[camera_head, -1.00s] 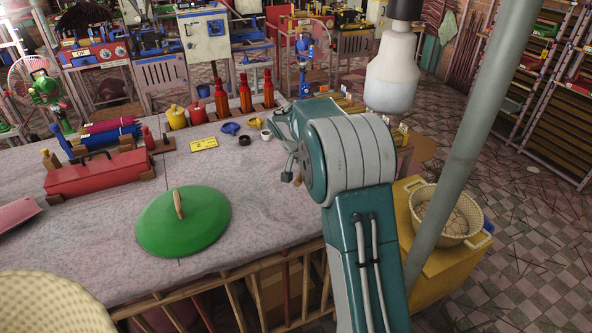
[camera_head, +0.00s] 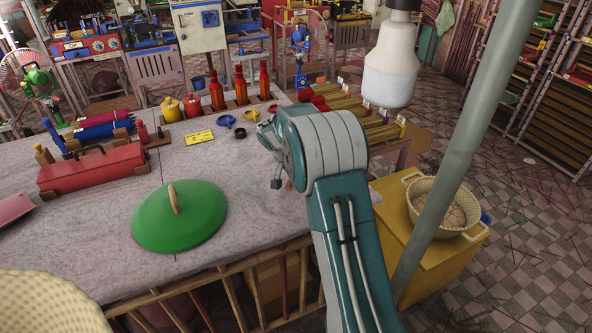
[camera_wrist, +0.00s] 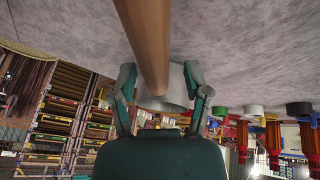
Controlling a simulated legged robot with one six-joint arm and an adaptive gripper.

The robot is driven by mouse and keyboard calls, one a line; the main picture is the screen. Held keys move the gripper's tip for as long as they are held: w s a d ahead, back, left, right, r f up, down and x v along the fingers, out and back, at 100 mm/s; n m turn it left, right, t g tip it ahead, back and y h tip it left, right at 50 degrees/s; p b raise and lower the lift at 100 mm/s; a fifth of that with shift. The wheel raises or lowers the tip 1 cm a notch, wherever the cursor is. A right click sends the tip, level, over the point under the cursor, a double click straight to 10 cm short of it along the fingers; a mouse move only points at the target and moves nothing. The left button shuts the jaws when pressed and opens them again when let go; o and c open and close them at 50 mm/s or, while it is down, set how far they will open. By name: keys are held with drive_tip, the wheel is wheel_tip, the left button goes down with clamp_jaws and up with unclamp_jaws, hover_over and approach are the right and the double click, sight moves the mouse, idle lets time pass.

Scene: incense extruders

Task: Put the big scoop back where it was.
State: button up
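The big scoop shows in the wrist view as a grey metal cup (camera_wrist: 168,92) with a long wooden handle (camera_wrist: 147,35) running up past the camera. My gripper (camera_wrist: 160,92) has one finger on each side of the cup and appears closed on it. In the head view my arm reaches over the table, and my gripper (camera_head: 276,180) is mostly hidden behind the arm. Only a small brown tip of what looks like the handle (camera_head: 289,186) shows there. The place the scoop came from cannot be made out.
The table (camera_head: 110,240) holds a green lid (camera_head: 195,225), a red toolbox (camera_head: 93,168), a yellow card (camera_head: 199,137) and red bottles (camera_head: 241,88). Racked incense bundles (camera_head: 355,112) lie behind my arm. A basket (camera_head: 440,232) stands on a yellow box at right. The table's middle is clear.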

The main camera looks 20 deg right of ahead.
drive_tip(key=shift+a+r, duration=0.1)
drive_tip(key=s+a+r+n, duration=0.1)
drive_tip(key=s+a+r, duration=0.2)
drive_tip(key=s+r, duration=0.35)
drive_tip(key=s+a+r, duration=0.3)
drive_tip(key=r, duration=0.7)
drive_tip(key=s+a+r+n+t+y, duration=0.1)
drive_tip(key=s+a+n+y, duration=0.1)
drive_tip(key=s, duration=1.2)
drive_tip(key=s+a+r+n+t+y, duration=0.1)
drive_tip(key=s+a+n, duration=0.4)
drive_tip(key=s, duration=0.9)
drive_tip(key=shift+s+a+t+y, duration=0.2)
drive_tip(key=shift+s+t+y, duration=0.15)
drive_tip(key=shift+t+y, duration=0.4)
